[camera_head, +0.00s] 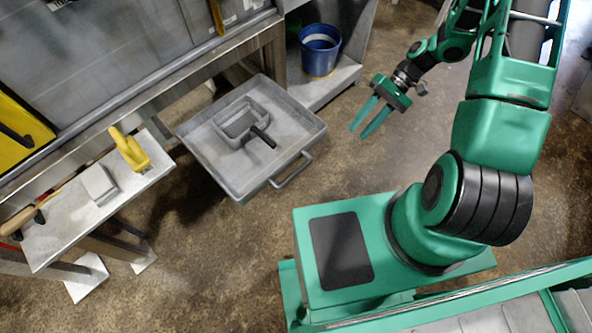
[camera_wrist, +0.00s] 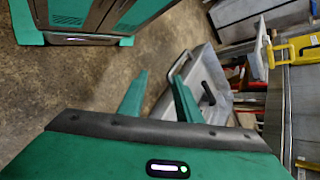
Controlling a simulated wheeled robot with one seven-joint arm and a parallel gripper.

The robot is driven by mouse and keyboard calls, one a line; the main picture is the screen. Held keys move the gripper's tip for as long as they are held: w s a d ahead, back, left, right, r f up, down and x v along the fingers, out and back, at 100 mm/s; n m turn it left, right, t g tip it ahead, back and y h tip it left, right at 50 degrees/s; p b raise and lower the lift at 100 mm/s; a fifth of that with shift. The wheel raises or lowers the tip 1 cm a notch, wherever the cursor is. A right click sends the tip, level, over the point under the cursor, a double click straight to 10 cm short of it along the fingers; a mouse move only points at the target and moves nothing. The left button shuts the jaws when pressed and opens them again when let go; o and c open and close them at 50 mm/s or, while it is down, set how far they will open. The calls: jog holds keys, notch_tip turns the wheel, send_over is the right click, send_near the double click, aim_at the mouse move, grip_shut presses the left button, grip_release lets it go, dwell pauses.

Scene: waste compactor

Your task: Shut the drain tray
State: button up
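The drain tray (camera_head: 190,130) is a grey, shallow square tray pulled out from under the machine. Its bar handle (camera_head: 292,170) is on the front edge, facing my base. A small grey scoop-like box with a black handle (camera_head: 243,122) lies in the tray. My gripper (camera_head: 364,122) is to the right of the tray, apart from it, with its two green fingers spread and nothing between them. In the wrist view my gripper (camera_wrist: 158,100) points toward the tray (camera_wrist: 207,62), and the tray's handle (camera_wrist: 180,64) shows just beyond the fingertips.
A blue bucket (camera_head: 320,50) stands on a metal shelf (camera_head: 325,85) behind the tray. A narrow bench (camera_head: 70,228) at left holds a yellow tool (camera_head: 130,150), a grey block (camera_head: 98,184) and a wooden-handled tool. The concrete floor (camera_head: 220,240) before the tray is clear.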

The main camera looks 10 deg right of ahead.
aim_at(297, 171)
jog(key=s+a+f+y, duration=0.1)
jog(key=a+f+y, duration=0.1)
jog(key=a+f, duration=0.2)
jog(key=s+a+f+y, duration=0.2)
jog(key=a+f, duration=0.3)
jog(key=a, duration=0.4)
jog(key=s+a+f+m+y, duration=0.1)
jog(key=s+a+f+y, duration=0.1)
jog(key=a+f, duration=0.2)
jog(key=shift+s+a+f+t, duration=0.1)
jog(key=shift+a+f+t, duration=0.05)
jog(key=shift+a, duration=0.8)
jog(key=shift+a+f+t, duration=0.1)
jog(key=shift+a+t, duration=0.05)
jog(key=shift+a, duration=0.75)
